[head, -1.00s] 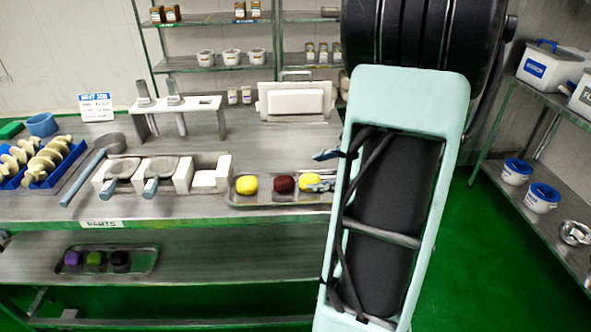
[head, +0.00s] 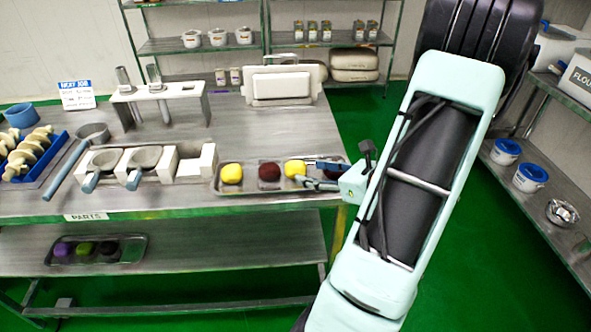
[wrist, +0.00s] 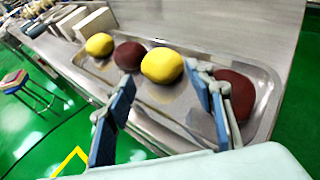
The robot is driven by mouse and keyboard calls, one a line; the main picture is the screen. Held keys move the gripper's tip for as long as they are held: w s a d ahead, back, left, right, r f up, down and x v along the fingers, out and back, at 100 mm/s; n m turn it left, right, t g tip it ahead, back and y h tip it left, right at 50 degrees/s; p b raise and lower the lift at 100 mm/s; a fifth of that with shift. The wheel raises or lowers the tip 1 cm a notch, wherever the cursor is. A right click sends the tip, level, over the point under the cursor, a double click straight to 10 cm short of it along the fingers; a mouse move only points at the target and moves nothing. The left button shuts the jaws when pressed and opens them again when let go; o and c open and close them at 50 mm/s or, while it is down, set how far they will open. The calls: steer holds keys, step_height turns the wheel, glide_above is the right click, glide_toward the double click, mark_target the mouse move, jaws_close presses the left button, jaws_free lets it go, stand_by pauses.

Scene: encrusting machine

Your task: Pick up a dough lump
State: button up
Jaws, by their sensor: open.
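A metal tray (head: 222,187) at the right end of the bench holds two yellow and two dark red dough lumps in a row. The left yellow lump (head: 232,173), a dark red lump (head: 269,172) and the second yellow lump (head: 295,169) show in the head view. The right dark red lump (wrist: 236,96) shows in the wrist view, partly behind a finger. My gripper (head: 308,174) is open and low over the tray's right part. In the wrist view, the second yellow lump (wrist: 162,64) appears between the spread fingers (wrist: 160,84), just beyond the tips; contact cannot be told.
White blocks (head: 196,164) with round-headed tools stand left of the tray. A white stand (head: 185,90) is behind them. A lower-shelf tray (head: 133,255) holds purple, green and dark lumps. Green floor lies open right of the bench. A rack (head: 545,215) stands at far right.

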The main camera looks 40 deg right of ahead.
mark_target(302, 170)
steer(key=x, duration=0.5)
steer(key=shift+w+f, duration=0.3)
steer(key=c, duration=0.9)
steer(key=shift+o, duration=0.2)
steer(key=shift+r, duration=0.1)
